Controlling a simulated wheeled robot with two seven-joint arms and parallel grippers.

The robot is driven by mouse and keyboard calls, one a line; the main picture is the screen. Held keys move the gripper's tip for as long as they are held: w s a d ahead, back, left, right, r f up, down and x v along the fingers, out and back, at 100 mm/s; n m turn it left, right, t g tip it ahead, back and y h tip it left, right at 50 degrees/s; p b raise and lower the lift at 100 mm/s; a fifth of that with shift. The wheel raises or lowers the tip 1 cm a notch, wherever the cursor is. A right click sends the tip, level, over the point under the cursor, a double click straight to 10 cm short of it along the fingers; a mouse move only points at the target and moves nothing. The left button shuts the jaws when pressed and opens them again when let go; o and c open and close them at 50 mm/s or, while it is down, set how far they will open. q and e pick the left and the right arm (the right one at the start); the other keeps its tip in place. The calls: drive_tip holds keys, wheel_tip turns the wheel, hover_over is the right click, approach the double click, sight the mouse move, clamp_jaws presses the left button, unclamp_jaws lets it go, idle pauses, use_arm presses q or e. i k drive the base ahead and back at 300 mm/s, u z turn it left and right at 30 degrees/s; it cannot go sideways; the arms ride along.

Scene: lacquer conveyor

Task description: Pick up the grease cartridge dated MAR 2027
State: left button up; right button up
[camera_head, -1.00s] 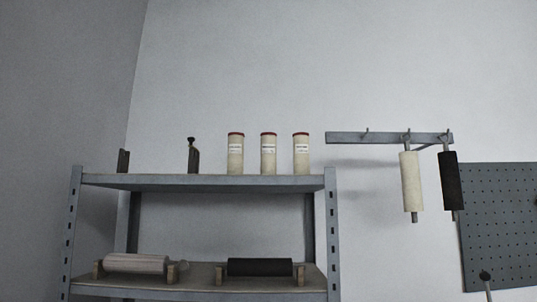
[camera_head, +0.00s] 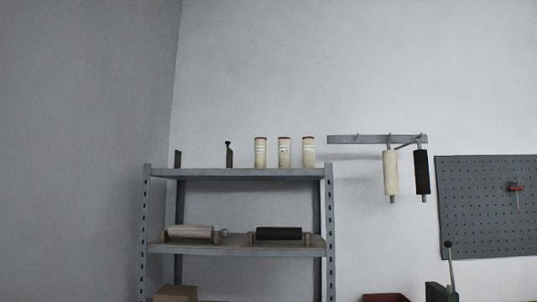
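Three cream grease cartridges with red tops stand upright in a row on the top shelf: a left one (camera_head: 260,153), a middle one (camera_head: 284,153) and a right one (camera_head: 308,153). Each has a pale label with dark print. The print is too small to read, so I cannot tell which is dated MAR 2027. Neither of my grippers is in view.
The grey shelf unit (camera_head: 240,174) also holds a small dark bottle-like item (camera_head: 229,155) on top. Rollers lie on its middle shelf, a light one (camera_head: 190,232) and a black one (camera_head: 279,233). A wall rack (camera_head: 360,139) with hanging rollers and a pegboard (camera_head: 475,225) are to the right. A red bin (camera_head: 386,297) is below.

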sight(284, 142)
drive_tip(key=u, duration=0.8)
drive_tip(key=i, duration=0.95)
drive_tip(key=u, duration=0.35)
drive_tip(key=i, duration=1.05)
drive_tip(key=z, duration=0.65)
